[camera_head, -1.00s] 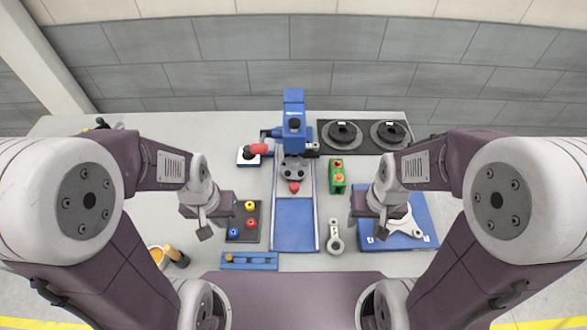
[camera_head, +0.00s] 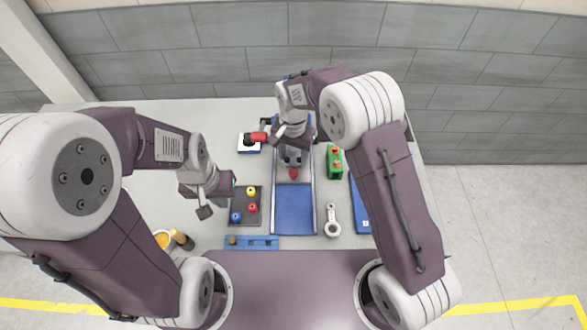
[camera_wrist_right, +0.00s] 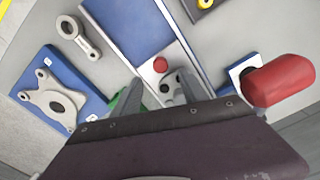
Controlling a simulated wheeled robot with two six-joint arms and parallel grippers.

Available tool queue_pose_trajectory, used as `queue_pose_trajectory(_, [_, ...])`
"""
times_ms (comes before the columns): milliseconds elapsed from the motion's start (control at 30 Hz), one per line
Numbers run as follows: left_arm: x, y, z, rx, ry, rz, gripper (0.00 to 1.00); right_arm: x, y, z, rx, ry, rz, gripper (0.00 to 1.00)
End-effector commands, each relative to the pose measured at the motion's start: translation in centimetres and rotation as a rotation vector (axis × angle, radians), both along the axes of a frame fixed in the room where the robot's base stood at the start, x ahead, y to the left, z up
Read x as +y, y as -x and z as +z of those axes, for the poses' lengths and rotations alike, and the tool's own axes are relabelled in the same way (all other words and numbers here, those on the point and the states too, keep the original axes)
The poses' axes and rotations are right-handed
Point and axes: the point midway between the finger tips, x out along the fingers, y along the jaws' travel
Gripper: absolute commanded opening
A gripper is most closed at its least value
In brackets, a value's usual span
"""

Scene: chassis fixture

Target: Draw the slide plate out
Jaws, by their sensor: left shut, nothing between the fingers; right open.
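The slide plate (camera_head: 291,157) is grey with dark holes and a red knob (camera_head: 293,173) at its near end. It sits at the far end of a blue slide track (camera_head: 294,208). The plate also shows in the right wrist view (camera_wrist_right: 168,86), with its knob (camera_wrist_right: 160,65). My right gripper (camera_head: 291,141) is over the far part of the plate; in its wrist view the open fingers (camera_wrist_right: 158,82) are on either side of the plate, and I cannot tell whether they touch it. My left gripper (camera_head: 205,211) is shut and empty, left of the dark tray.
A red handle (camera_head: 258,137) and blue-white block (camera_head: 248,148) stand left of the right gripper. A green block (camera_head: 335,163) and a grey link (camera_head: 332,220) lie right of the track. A dark tray (camera_head: 240,192) with coloured pegs lies left. My right arm hides the back right.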

Motion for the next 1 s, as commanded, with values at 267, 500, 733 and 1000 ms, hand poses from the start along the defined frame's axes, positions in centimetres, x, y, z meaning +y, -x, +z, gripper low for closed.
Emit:
queue_pose_trajectory(267, [0.0,0.0,1.7,0.0,0.0,0.0,0.0,-0.1,0.1,-5.5,0.005,0.002,0.0,0.51])
queue_pose_trajectory(500, [0.0,0.0,2.1,0.0,0.0,0.0,0.0,-0.1,0.0,-8.0,0.001,0.0,-0.001,0.51])
queue_pose_trajectory(733, [0.0,0.0,2.1,0.0,0.0,0.0,0.0,-0.1,0.0,-8.2,0.0,-0.001,-0.001,0.51])
queue_pose_trajectory(1000, [0.0,0.0,2.1,0.0,0.0,0.0,0.0,-0.1,0.0,-8.2,0.0,-0.001,-0.001,0.0])
